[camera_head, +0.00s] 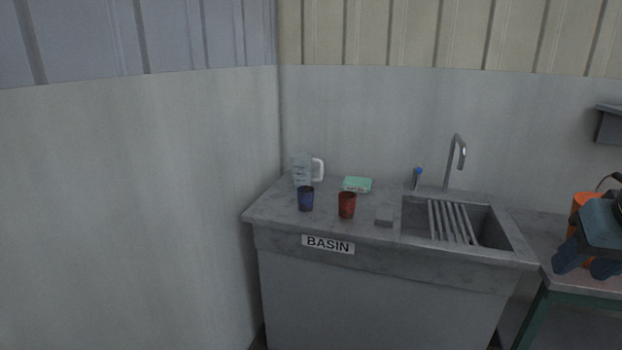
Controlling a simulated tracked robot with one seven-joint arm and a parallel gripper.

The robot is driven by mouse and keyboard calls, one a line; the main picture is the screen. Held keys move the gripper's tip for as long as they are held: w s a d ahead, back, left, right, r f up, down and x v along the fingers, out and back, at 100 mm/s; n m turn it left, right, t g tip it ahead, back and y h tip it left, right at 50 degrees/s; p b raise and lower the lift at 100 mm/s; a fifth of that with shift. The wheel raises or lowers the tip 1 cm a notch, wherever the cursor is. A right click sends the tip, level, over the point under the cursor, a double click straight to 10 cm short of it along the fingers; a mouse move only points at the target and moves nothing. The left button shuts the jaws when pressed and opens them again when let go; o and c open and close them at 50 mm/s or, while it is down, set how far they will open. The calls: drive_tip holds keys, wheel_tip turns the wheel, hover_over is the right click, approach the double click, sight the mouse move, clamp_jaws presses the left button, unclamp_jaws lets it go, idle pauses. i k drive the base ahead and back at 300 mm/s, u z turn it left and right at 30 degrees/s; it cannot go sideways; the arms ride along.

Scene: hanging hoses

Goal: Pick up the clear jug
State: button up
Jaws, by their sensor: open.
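The clear jug (301,170) stands upright at the back left of the basin counter, near the wall corner. Its body is see-through with faint markings, and its white handle (319,170) points right. A blue cup (306,199) stands just in front of it and may cover a little of its base. My gripper (583,266) is at the far right edge of the picture, far from the jug. Its two blue-grey fingers are apart and point downward, and I see nothing between them.
The counter (275,207) also holds a red cup (347,205), a green-topped box (357,184) and a small grey block (384,216). A sink (490,225) with a rack and a tall tap (456,152) lies to the right. An orange container (582,203) is partly hidden behind my gripper.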

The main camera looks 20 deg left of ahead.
sight(302, 162)
drive_tip(key=k, duration=1)
drive_tip(key=u, duration=0.25)
drive_tip(key=i, duration=0.45)
drive_tip(key=u, duration=0.85)
drive_tip(key=i, duration=2.35)
drive_tip(key=z, duration=0.5)
